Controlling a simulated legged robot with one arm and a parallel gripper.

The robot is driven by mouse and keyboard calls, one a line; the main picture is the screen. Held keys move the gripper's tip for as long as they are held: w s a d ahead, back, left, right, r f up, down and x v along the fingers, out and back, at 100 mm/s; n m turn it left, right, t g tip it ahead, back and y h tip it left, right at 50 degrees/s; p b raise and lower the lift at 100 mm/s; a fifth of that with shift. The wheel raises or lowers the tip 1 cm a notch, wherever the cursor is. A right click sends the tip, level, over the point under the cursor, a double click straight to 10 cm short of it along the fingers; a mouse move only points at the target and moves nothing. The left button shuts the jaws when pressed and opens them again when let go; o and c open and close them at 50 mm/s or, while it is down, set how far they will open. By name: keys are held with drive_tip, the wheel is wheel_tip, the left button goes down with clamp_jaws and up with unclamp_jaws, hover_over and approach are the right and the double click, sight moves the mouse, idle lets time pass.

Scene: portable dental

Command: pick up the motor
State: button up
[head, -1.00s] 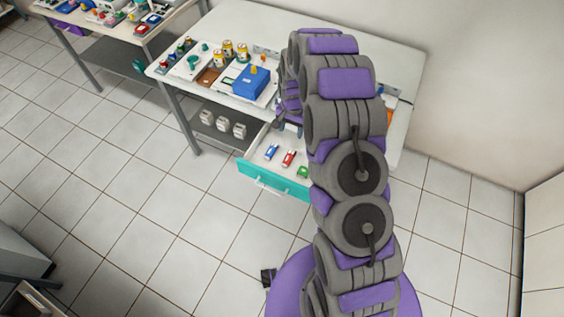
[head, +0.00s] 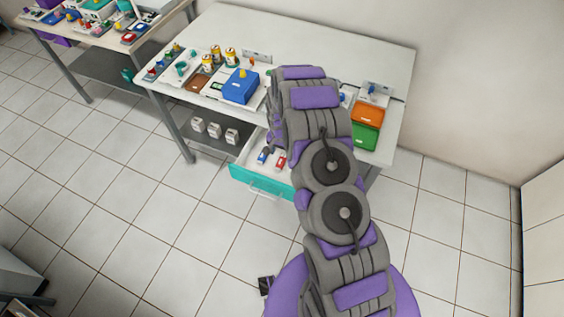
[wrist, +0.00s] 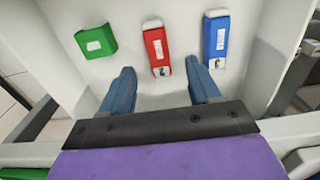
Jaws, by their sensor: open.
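I cannot tell for sure which item is the motor. In the wrist view a red item (wrist: 156,48) with a small silver part at its near end lies in the open drawer. A similar blue item (wrist: 216,43) lies to its right and a green block (wrist: 96,41) to its left. My gripper (wrist: 160,72) is open and empty, its two blue fingers spread on either side of the red item's near end. Whether they touch the drawer floor is unclear. In the head view my arm hides the gripper; the red item (head: 281,162) and blue item (head: 263,156) show.
The drawer's teal front (head: 262,182) sticks out below the white table (head: 330,36). On the table stand a blue box (head: 240,88), yellow cans (head: 231,57) and orange (head: 367,112) and green bins (head: 364,135). The tiled floor in front is clear.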

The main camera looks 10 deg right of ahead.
sight(282, 160)
wheel_tip(282, 160, down, 5)
drive_tip(key=shift+d+f+b, duration=0.1)
drive_tip(key=shift+b, duration=0.6)
drive_tip(key=shift+c, duration=0.3)
clamp_jaws()
drive_tip(key=shift+r, duration=0.25)
